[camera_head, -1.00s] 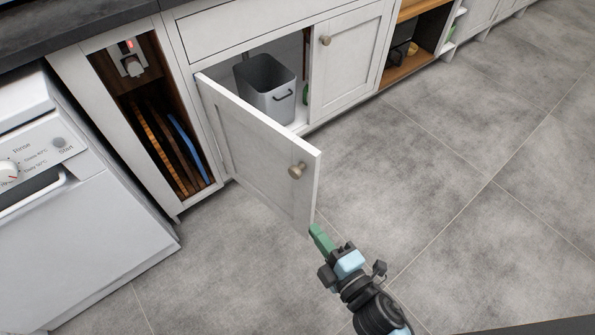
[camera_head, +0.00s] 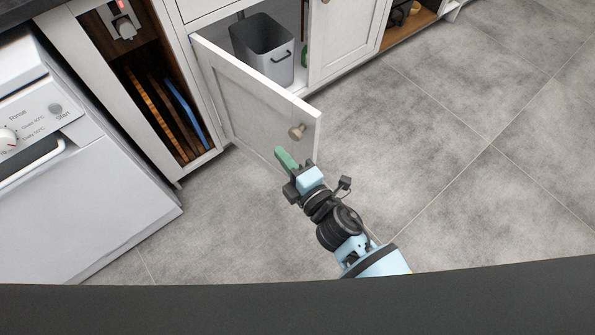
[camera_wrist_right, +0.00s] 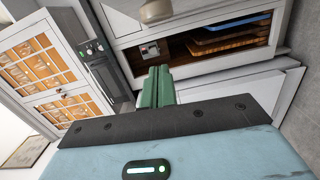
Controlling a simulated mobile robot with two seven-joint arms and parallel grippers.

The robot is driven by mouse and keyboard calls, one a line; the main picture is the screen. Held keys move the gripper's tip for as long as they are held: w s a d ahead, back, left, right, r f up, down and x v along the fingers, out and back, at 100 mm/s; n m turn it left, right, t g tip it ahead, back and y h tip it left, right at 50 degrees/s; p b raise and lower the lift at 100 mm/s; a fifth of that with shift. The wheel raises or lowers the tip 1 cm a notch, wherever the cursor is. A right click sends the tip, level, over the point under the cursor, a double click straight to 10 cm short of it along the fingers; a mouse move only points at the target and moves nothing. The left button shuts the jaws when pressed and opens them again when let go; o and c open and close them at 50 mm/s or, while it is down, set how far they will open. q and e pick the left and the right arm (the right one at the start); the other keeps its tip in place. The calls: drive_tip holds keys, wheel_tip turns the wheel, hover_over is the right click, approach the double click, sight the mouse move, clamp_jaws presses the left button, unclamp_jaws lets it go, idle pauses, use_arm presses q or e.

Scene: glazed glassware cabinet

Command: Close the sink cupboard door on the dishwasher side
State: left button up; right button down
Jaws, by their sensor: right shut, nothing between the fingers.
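The sink cupboard door on the dishwasher side (camera_head: 245,100) stands wide open, swung out from its left edge, with its outer face and round knob (camera_head: 297,131) in view. My right gripper (camera_head: 284,158) has green fingers, shut and empty. In the head view they overlap the lower part of the door's outer face, below the knob; I cannot tell whether they touch it. The fingers also show in the wrist view (camera_wrist_right: 158,87), with a knob (camera_wrist_right: 155,11) beyond them. The dishwasher (camera_head: 90,205) is at the left. My left gripper is not in view.
A grey bin (camera_head: 262,50) stands inside the open cupboard. The other sink cupboard door (camera_head: 345,35) is shut. A narrow open compartment with upright boards (camera_head: 165,115) lies between dishwasher and sink cupboard. The tiled floor (camera_head: 450,150) at the right is clear.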

drive_tip(key=shift+w+d+f, duration=0.1)
drive_tip(key=shift+w+d, duration=0.5)
drive_tip(key=shift+w, duration=0.3)
drive_tip(key=shift+w+d, duration=0.6)
drive_tip(key=shift+w, duration=0.3)
drive_tip(key=shift+d, duration=0.1)
